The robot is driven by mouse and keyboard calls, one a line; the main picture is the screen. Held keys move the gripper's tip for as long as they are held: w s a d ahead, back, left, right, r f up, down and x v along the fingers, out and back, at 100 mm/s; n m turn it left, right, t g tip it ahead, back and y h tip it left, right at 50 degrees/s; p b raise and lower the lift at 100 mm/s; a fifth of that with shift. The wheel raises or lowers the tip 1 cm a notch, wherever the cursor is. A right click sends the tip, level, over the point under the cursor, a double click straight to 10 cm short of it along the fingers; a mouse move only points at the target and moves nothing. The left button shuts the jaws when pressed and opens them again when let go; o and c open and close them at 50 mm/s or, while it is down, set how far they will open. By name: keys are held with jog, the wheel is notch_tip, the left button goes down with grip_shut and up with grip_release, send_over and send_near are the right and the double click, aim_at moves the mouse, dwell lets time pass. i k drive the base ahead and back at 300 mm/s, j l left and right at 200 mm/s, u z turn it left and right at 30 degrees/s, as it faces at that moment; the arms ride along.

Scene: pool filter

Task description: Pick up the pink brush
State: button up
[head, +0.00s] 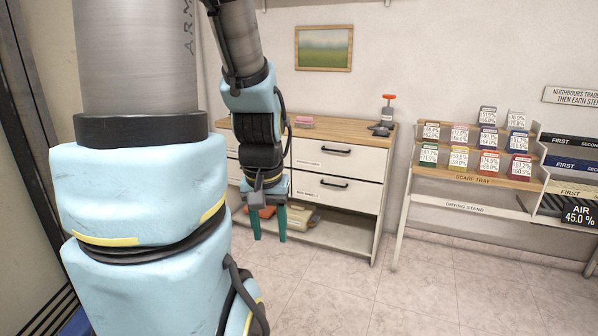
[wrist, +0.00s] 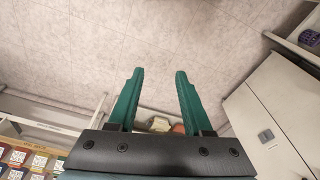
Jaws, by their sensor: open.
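A small pink item (head: 304,121), which may be the pink brush, lies on the wooden top of the drawer cabinet, near its back left. It is too small to make out bristles or a handle. My gripper (head: 268,228) hangs fingers-down in front of the cabinet's left part, lower than its top and left of the pink item. Its two green fingers are apart with nothing between them. They also show empty in the wrist view (wrist: 158,78), over bare floor. I do not see the pink item in the wrist view.
A stand with several labelled cards (head: 470,180) is farther right. The floor (head: 420,285) is clear.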

aim_at(301, 121)
jog(key=i, duration=1.1)
jog(key=i+u, duration=0.15)
jog(key=i, duration=0.95)
jog(key=i+l+u, duration=0.2)
jog(key=i, duration=0.2)
jog(key=i+u, duration=0.15)
jog(key=i, duration=0.2)
jog(key=i+l+u, duration=0.2)
jog(key=i, duration=0.2)
